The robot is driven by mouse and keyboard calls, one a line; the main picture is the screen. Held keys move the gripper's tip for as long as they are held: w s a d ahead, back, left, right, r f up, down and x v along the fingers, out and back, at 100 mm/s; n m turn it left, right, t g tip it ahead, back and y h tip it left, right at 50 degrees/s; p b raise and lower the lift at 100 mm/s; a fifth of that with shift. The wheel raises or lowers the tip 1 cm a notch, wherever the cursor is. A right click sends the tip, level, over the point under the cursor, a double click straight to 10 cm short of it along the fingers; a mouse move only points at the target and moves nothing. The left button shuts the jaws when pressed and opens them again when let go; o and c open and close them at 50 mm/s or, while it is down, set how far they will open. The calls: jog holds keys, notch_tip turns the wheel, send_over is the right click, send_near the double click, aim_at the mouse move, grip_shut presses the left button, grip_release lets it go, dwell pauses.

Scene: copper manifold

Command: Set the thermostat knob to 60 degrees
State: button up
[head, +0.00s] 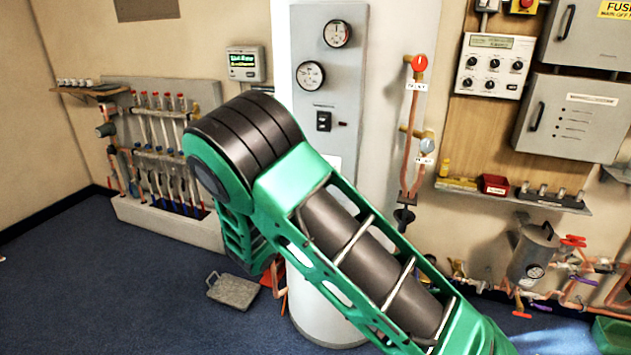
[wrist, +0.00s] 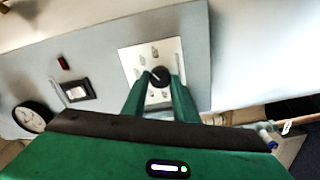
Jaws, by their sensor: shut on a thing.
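The thermostat knob (wrist: 160,73) is a small black round knob on a white dial plate (wrist: 138,57), in the wrist view. A short white line on the knob slants toward the upper left of that picture. The marks around it are too small to read. My gripper (wrist: 161,79) has its two green fingers on either side of the knob and is shut on it. The knob, the dial plate and my gripper are hidden behind my arm in the head view.
The grey panel (head: 309,80) carries two round gauges (head: 337,34) and a black switch (head: 323,121). To its right, copper pipe with a red-topped valve (head: 419,62) stands close by. A pipe manifold (head: 165,150) is at left. Blue floor is open at lower left.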

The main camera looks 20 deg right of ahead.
jog(key=shift+s+f, duration=0.1)
jog(key=shift+f, duration=0.25)
jog(key=o, duration=1.1)
jog(key=shift+c, duration=0.2)
jog(key=shift+r, duration=0.1)
jog(key=shift+a, duration=0.1)
jog(key=v, duration=1)
jog(key=shift+s+a, duration=0.15)
jog(key=shift+s, duration=0.05)
